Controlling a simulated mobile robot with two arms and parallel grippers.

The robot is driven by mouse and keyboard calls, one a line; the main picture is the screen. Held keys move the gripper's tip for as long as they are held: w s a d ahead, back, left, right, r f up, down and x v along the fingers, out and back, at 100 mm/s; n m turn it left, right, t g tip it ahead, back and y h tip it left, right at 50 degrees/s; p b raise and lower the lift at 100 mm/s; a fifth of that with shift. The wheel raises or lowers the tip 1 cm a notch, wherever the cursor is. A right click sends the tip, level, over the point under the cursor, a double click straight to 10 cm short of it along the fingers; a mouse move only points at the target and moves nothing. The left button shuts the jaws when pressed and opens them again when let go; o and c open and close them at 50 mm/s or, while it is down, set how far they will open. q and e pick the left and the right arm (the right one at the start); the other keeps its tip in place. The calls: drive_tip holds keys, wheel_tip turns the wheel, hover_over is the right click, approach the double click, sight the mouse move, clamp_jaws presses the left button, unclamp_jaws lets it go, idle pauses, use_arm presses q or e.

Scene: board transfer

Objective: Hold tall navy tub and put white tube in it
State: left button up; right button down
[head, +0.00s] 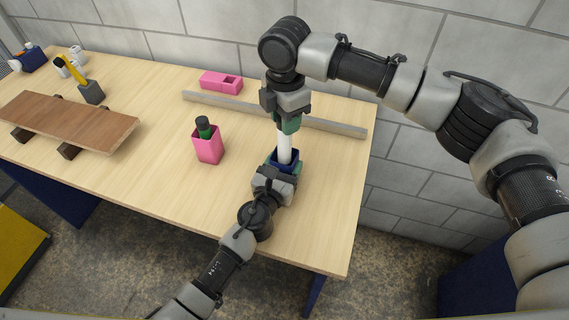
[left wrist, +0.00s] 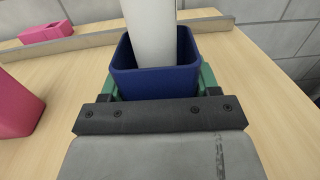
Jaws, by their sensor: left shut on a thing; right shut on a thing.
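The tall navy tub (head: 285,156) stands near the right end of the table. My left gripper (head: 282,167) is shut on it from the front; its green fingers flank the tub (left wrist: 155,80) in the left wrist view. The white tube (head: 284,146) is upright, with its lower end inside the tub's opening. In the left wrist view the tube (left wrist: 151,35) passes down behind the tub's near rim, so its bottom end is hidden. My right gripper (head: 286,124) is above the tub and shut on the tube's upper part.
A pink tub (head: 208,147) holding a dark green object (head: 203,127) stands left of the grippers. A grey strip (head: 235,107) runs behind, with a pink block (head: 221,83) beyond it. A raised brown board (head: 70,122) is at left. Bare table lies in front of the pink tub.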

drive_tip(key=c, duration=0.7)
unclamp_jaws()
wheel_tip(320, 180, up, 12)
use_arm(q)
drive_tip(key=o, duration=1)
